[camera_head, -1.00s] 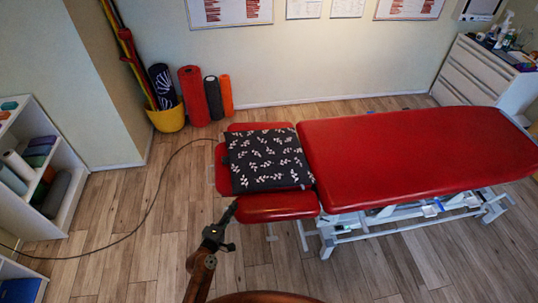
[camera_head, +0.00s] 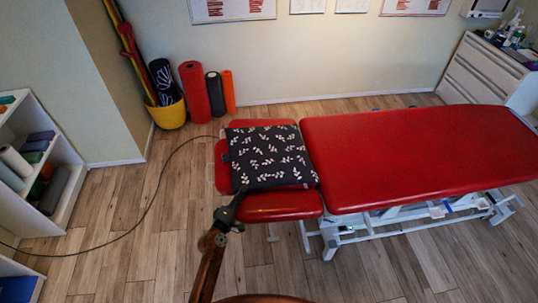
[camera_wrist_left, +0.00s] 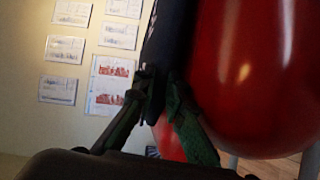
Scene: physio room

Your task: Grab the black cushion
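The black cushion (camera_head: 265,156) with white leaf prints lies flat on the red headrest end of the treatment table. My left gripper (camera_head: 238,199) is at the cushion's front left corner. In the left wrist view the cushion's dark edge (camera_wrist_left: 168,38) runs down between the two fingers of the left gripper (camera_wrist_left: 162,82). The fingers lean inward and look closed on that edge; the exact contact is dark and hard to see. My right gripper is not in view.
The red treatment table (camera_head: 400,150) stretches to the right, with white metal legs below. A yellow bucket (camera_head: 168,115) and rolled mats (camera_head: 194,92) stand by the wall. A white shelf (camera_head: 65,155) is at left, drawers (camera_head: 480,70) at back right.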

